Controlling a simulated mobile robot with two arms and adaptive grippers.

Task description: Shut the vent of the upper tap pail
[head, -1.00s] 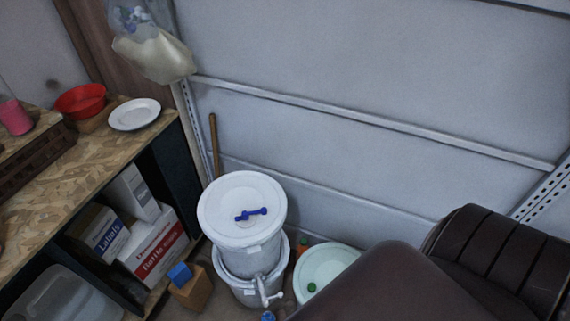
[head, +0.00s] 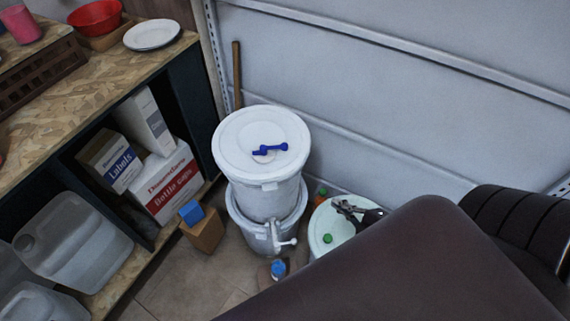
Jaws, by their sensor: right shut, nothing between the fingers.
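The upper tap pail (head: 262,193) is white and upright, stacked on a lower white pail (head: 250,233). Its round white lid (head: 236,137) carries a dark blue vent piece (head: 270,149) lying across the middle. I cannot tell from here whether the vent is open or shut. A white tap (head: 287,243) sticks out low at the front of the stack. My right gripper (head: 343,207) is shut and empty, right of the stack and over a pale green-white lid. It is apart from the vent. My left gripper is not in view.
The pale lid (head: 322,224) with a green cap (head: 327,239) is on a drum right of the stack. Shelving with boxes (head: 168,182) is left; a wall is behind.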

